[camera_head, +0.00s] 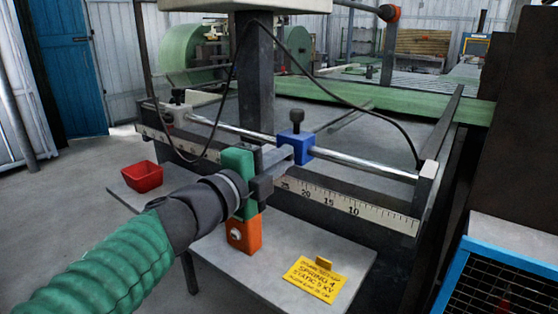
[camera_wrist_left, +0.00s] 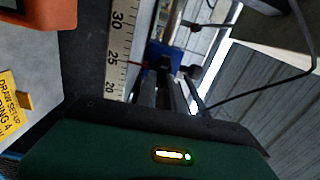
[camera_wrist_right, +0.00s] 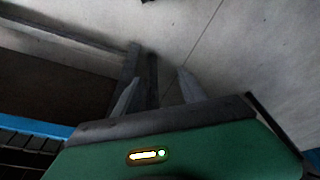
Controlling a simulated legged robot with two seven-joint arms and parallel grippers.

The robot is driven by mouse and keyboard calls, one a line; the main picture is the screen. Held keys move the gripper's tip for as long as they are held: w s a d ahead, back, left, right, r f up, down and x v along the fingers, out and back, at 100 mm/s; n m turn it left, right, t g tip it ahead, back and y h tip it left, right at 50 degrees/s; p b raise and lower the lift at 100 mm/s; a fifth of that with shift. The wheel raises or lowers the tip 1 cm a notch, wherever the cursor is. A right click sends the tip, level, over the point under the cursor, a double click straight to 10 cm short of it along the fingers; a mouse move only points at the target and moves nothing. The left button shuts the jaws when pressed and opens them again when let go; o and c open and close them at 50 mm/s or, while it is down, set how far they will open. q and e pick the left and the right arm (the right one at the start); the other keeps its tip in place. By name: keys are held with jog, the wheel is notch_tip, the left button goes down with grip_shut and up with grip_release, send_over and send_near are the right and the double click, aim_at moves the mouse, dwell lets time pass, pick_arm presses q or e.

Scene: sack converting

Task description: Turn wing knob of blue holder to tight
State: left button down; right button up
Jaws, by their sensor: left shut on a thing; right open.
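The blue holder (camera_head: 302,150) sits on a shiny rail above the ruler scale, with a dark knob (camera_head: 297,118) standing on its top. My left gripper (camera_head: 276,160) reaches to the near left side of the blue holder, its fingers shut on the wing knob, which they mostly hide. In the left wrist view the narrow fingers (camera_wrist_left: 168,72) end at the blue holder (camera_wrist_left: 151,58). My right gripper (camera_wrist_right: 158,88) is open and empty in the right wrist view, away from the rail; it does not show in the head view.
The ruler scale (camera_head: 345,205) runs below the rail. An orange block (camera_head: 246,236), a yellow sign (camera_head: 313,281) and a red bin (camera_head: 142,177) are on the grey shelf. A black cable (camera_head: 375,105) hangs over the rail. A blue-framed cage (camera_head: 500,262) stands at right.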

pick_arm(q)
jog(key=shift+r+m, duration=0.1)
jog(key=shift+m, duration=0.3)
jog(key=c, duration=1.5)
grip_release()
jog(key=shift+c, duration=0.2)
jog(key=shift+o, duration=0.4)
jog(key=shift+d, duration=0.1)
jog(key=shift+f, duration=0.3)
jog(key=p+v, duration=1.2)
jog(key=p, duration=0.2)
jog(key=shift+r+p, duration=0.2)
jog(key=shift+p, duration=0.15)
